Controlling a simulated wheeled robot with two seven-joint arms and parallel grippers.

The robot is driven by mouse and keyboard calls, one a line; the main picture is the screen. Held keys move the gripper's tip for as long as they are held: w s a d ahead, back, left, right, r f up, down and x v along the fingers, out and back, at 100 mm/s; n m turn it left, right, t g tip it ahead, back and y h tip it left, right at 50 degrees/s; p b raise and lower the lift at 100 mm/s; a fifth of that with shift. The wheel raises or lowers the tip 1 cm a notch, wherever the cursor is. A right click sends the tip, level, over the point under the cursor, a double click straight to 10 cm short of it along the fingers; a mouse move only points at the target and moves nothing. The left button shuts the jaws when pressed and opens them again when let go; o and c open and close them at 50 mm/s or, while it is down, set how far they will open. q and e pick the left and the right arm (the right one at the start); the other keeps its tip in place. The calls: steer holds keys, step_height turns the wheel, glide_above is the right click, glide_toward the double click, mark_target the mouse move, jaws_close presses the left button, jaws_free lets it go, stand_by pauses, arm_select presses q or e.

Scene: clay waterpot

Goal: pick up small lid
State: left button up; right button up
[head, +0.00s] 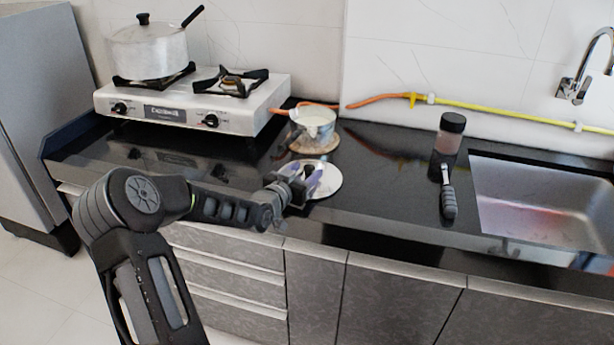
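The small lid (328,188) is a round, shiny metal disc lying on the black counter, in front of a small pot. A dark knob (308,170) shows near its middle. My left gripper (309,176) is over the lid, with its purplish fingers around the knob. I cannot tell whether the fingers touch the knob or stand apart from it. The gripper body hides the lid's left front part. My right gripper is not in view.
The small metal pot (313,124) stands on a wooden board (314,147) behind the lid. A gas stove (185,112) with a large lidded pot (148,50) is at the left. A jar (450,134), a dark-handled tool (448,200) and a sink (545,205) are at the right.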

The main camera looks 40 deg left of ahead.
arm_select(q)
jaws_close()
stand_by(0.3)
steer(key=shift+r, duration=0.1)
stand_by(0.4)
steer(key=shift+r, duration=0.85)
steer(key=shift+s+r, duration=0.25)
steer(key=shift+r, duration=0.6)
steer(key=f+p+v, duration=0.1)
steer(key=f+v, duration=0.1)
steer(key=v, duration=1.5)
steer(key=shift+s+f, duration=0.35)
steer(key=shift+f, duration=0.05)
steer(key=shift+d, duration=0.1)
